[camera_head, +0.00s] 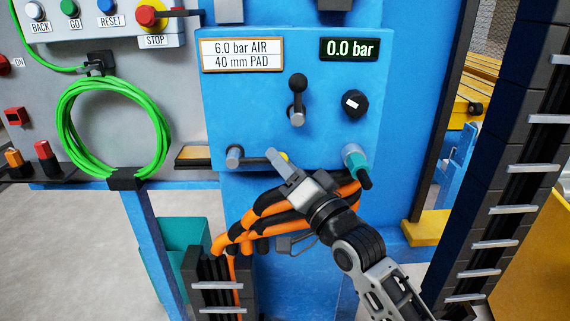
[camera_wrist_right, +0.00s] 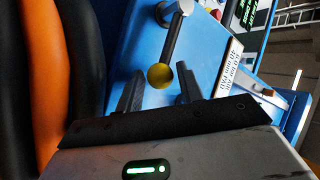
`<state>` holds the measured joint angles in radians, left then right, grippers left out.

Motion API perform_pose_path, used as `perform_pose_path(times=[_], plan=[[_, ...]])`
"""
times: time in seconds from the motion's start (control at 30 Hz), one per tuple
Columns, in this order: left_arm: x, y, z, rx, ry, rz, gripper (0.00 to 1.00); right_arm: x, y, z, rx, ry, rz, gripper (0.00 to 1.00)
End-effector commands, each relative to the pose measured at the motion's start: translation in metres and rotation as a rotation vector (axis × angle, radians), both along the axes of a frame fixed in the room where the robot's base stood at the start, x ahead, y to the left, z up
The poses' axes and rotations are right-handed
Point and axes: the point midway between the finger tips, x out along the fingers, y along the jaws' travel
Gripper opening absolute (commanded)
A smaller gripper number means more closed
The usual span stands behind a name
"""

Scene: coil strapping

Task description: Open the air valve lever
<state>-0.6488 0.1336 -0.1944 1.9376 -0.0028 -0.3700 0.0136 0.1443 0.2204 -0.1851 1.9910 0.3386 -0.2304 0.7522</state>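The air valve lever appears to be the dark rod (camera_wrist_right: 174,38) with a grey round hub (camera_wrist_right: 178,9) and a yellow ball end (camera_wrist_right: 160,76) in the right wrist view. In the head view its hub (camera_head: 234,156) sits low on the blue panel (camera_head: 320,140), the rod points right, and the yellow end (camera_head: 284,156) is partly hidden by my gripper. My right gripper (camera_head: 279,160) is open; in the wrist view its two fingers (camera_wrist_right: 160,82) stand on either side of the yellow ball. I cannot tell whether they touch it. My left gripper is not in view.
The panel has a black-ball lever (camera_head: 297,88), a black knob (camera_head: 354,104), a teal fitting (camera_head: 354,158) right of my gripper, and a display (camera_head: 349,49) reading 0.0 bar. A green hose coil (camera_head: 70,130) hangs left. A dark cable chain (camera_head: 510,170) stands right.

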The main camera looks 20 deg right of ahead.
Motion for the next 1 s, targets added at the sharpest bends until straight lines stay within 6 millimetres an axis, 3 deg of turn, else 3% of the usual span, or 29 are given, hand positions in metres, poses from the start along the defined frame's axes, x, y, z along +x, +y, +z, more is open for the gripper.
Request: perform_pose_path(times=[0.07,0.17,0.2,0.57,1.0], plan=[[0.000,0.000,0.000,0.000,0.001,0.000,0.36,0.000,0.000,0.000,0.000,0.000,0.000,0.32],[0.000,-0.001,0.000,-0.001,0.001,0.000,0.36,0.000,0.000,0.000,0.000,0.000,0.000,0.04],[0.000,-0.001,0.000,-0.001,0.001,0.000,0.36,0.000,0.000,0.000,0.000,0.000,0.000,0.00],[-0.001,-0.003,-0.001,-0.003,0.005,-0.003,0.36,0.000,0.000,0.008,-0.063,0.015,0.000,0.00],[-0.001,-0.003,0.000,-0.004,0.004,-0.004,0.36,0.001,0.004,0.037,-0.362,0.097,-0.001,0.00]])
